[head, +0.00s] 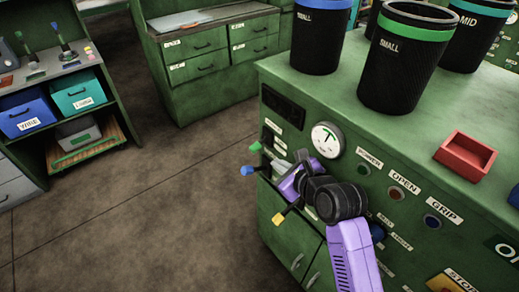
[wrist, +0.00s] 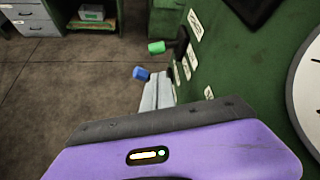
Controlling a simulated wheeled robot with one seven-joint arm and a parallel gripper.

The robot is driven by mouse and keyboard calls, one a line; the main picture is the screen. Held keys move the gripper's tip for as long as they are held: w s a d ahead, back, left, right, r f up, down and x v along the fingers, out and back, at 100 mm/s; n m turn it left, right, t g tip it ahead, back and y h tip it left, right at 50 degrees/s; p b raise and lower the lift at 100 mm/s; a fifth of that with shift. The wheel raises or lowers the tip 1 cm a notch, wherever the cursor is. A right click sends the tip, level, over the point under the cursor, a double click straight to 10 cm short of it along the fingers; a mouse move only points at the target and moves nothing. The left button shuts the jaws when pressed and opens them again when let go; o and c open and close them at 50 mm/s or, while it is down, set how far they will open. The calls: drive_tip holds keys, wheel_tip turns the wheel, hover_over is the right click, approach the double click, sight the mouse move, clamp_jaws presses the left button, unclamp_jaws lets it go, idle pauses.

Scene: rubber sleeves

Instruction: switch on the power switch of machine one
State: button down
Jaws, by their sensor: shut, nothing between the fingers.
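The green machine (head: 400,235) stands at the right; I see no number on it. Its front panel has a label reading POWER (head: 369,160), with a small round control (head: 363,169) just below it. My gripper (head: 276,162) is at the panel's left end, left of the POWER label and partly hidden by my purple wrist. In the wrist view my gripper (wrist: 157,88) is shut and empty, its pale fingers near levers with a blue knob (wrist: 141,73) and a green knob (wrist: 156,47). Whether it touches a lever cannot be told.
A yellow-knobbed lever (head: 278,218) sticks out below my wrist. Black bins (head: 405,75) and a red tray (head: 465,157) stand on the machine top. The floor (head: 150,190) to the left is clear.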

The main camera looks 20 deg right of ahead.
sight(260, 144)
drive_tip(key=shift+w, duration=0.15)
drive_tip(key=x, duration=1)
drive_tip(key=shift+p, duration=0.35)
